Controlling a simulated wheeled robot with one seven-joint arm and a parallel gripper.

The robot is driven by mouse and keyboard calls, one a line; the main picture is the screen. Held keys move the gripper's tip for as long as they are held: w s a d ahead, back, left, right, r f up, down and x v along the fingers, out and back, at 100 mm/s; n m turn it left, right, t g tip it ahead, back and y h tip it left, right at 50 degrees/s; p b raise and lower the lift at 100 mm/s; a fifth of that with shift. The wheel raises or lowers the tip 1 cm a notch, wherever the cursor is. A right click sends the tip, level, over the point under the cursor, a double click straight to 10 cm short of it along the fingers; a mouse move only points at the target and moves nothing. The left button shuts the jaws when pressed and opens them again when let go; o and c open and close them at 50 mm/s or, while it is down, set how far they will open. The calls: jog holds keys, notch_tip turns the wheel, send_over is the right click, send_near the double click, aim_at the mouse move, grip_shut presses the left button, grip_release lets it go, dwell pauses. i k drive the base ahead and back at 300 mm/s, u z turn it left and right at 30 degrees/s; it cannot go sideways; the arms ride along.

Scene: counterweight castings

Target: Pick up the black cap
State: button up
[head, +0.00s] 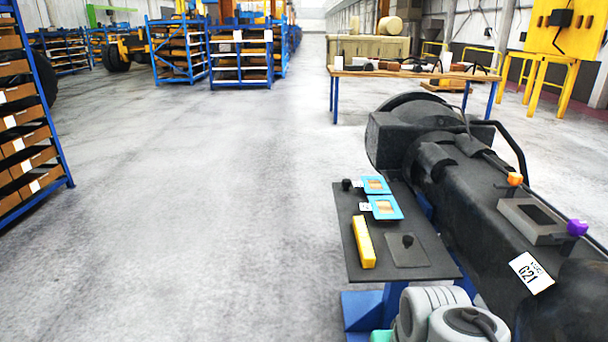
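A small black rounded piece (346,184), which looks like the black cap, stands at the far left corner of a dark tabletop (352,262). Another small dark knob (407,240) sits on a dark grey square plate (404,256) nearer the front right; I cannot tell for sure which one is the cap. Grey-white rounded links of my arm show at the bottom edge. My gripper is not in view, so its state and its place relative to the cap are hidden.
Two blue-framed pieces (385,207) and a yellow bar (363,242) lie on the tabletop. A large black casting (470,195) with a tag (531,273) stands close along its right. A wooden bench (400,72) is behind. Open floor (200,200) lies left.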

aim_at(345, 182)
jog(key=u, duration=0.6)
jog(key=i, duration=2.15)
jog(key=u, duration=0.35)
jog(key=i, duration=0.75)
